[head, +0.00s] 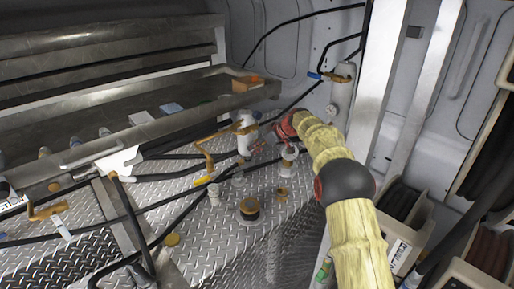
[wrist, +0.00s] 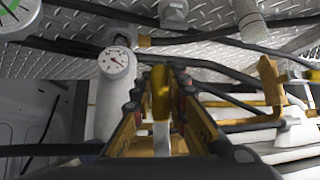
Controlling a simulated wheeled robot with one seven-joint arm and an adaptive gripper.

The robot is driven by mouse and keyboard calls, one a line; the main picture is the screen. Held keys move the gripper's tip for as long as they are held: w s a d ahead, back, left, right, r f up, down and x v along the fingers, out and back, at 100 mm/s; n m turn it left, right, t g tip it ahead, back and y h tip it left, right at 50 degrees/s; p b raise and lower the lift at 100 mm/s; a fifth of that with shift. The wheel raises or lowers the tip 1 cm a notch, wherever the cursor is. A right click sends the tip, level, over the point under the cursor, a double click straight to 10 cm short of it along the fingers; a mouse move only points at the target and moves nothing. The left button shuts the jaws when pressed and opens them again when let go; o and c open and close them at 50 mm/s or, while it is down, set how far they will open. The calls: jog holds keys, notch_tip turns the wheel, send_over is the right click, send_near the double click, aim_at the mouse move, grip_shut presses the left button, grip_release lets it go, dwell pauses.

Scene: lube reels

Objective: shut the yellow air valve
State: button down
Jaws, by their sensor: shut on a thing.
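My gripper (wrist: 160,105) is shut on the yellow valve handle (wrist: 161,92) in the wrist view. The handle stands between the two fingers, with a pale strip below its yellow part. In the head view my gripper (head: 262,143) is at the end of my arm, beside a white cylinder with a blue part (head: 246,132). The held handle is too small and covered to make out clearly there. The valve body and how far the handle is turned cannot be told.
A white-faced gauge (wrist: 117,62) is close left of my fingers. Brass piping (wrist: 270,80) and black hoses lie to the right. In the head view, several fittings stand on the diamond-plate deck (head: 195,258), and a metal trough (head: 75,160) is at the left.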

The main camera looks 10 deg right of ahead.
jog(key=shift+f, duration=0.1)
jog(key=c, duration=1.8)
grip_release()
jog(key=shift+c, duration=0.2)
jog(key=shift+o, duration=0.4)
jog(key=v, duration=1.2)
